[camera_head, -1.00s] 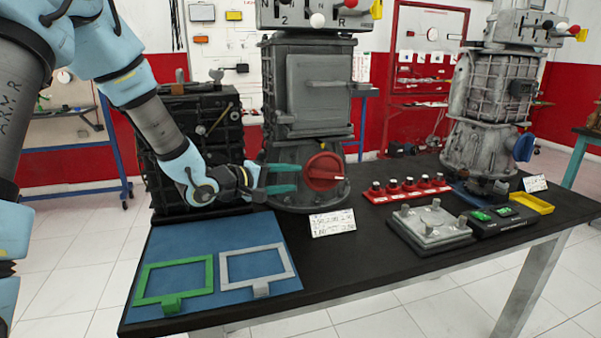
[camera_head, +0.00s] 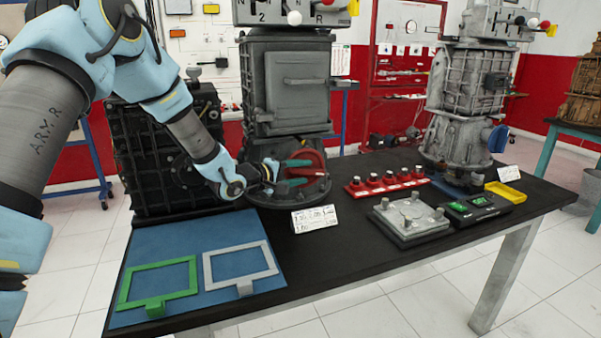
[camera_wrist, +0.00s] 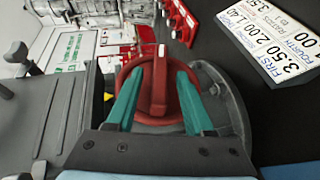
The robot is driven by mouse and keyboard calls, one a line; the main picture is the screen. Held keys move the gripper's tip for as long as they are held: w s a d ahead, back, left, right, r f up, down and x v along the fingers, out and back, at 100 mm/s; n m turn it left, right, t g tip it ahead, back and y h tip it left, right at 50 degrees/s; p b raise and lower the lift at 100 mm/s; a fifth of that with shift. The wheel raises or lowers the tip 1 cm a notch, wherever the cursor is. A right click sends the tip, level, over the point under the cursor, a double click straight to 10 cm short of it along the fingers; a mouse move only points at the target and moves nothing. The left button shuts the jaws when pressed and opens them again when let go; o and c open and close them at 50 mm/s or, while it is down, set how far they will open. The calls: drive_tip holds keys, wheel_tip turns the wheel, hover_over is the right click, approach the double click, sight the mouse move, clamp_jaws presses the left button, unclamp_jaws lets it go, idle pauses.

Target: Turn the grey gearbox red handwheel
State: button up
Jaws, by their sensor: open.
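The red handwheel (camera_head: 307,164) sits low on the front of the grey gearbox (camera_head: 290,88). In the wrist view the handwheel (camera_wrist: 159,84) is a red disc with a raised bar across it and a white mark at the bar's end. My gripper (camera_head: 305,173) is at the handwheel and partly hides it in the head view. In the wrist view its green fingers (camera_wrist: 160,98) are open, one on each side of the raised bar, with gaps visible between bar and fingers. I cannot tell whether the tips touch the disc.
A white label card (camera_head: 314,219) stands on the black table (camera_head: 345,270) before the gearbox. A black gearbox (camera_head: 160,150) stands left. A second grey gearbox (camera_head: 462,110) stands right.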

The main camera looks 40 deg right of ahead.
clamp_jaws()
idle(0.3)
drive_tip(key=shift+r+p, duration=0.1)
drive_tip(key=shift+p, duration=0.2)
